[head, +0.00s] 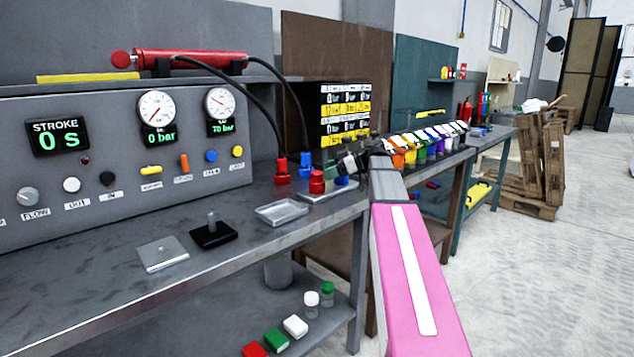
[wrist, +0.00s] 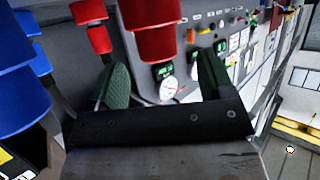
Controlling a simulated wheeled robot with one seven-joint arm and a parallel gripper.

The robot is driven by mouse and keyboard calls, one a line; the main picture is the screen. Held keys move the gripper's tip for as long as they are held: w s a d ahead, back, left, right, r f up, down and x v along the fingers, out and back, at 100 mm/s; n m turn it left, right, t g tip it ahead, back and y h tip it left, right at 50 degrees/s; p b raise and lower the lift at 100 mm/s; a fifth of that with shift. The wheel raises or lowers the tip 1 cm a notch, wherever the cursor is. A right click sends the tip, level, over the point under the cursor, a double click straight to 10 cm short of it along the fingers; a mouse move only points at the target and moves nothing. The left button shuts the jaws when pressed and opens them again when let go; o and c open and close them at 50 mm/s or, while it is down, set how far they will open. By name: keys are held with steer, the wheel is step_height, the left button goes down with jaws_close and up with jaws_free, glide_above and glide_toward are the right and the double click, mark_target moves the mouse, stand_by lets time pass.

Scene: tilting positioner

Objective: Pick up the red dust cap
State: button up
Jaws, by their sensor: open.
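The red dust cap (head: 317,182) stands upright on a shallow metal tray (head: 329,194) near the right end of the grey bench. In the wrist view a large red cylinder, which looks like this cap (wrist: 155,35), is at the top centre, just beyond and between my fingertips. My gripper (head: 350,162) is beside the cap, to its right in the head view. In the wrist view its green-padded fingers (wrist: 162,72) are apart, with nothing between the pads. Part of the gripper is hidden by my arm in the head view.
A blue cap (head: 342,181) is close by, right of the red one. Red (head: 282,172) and blue (head: 306,164) hose connectors stand behind. An empty tray (head: 281,212) and a black block with a peg (head: 213,233) lie to the left.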

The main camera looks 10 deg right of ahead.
mark_target(319, 172)
steer(key=x, duration=0.4)
steer(key=shift+w+a+r, duration=0.1)
steer(key=shift+w+a, duration=0.1)
steer(key=shift+a, duration=0.1)
steer(key=c, duration=1)
steer(key=shift+r, duration=0.1)
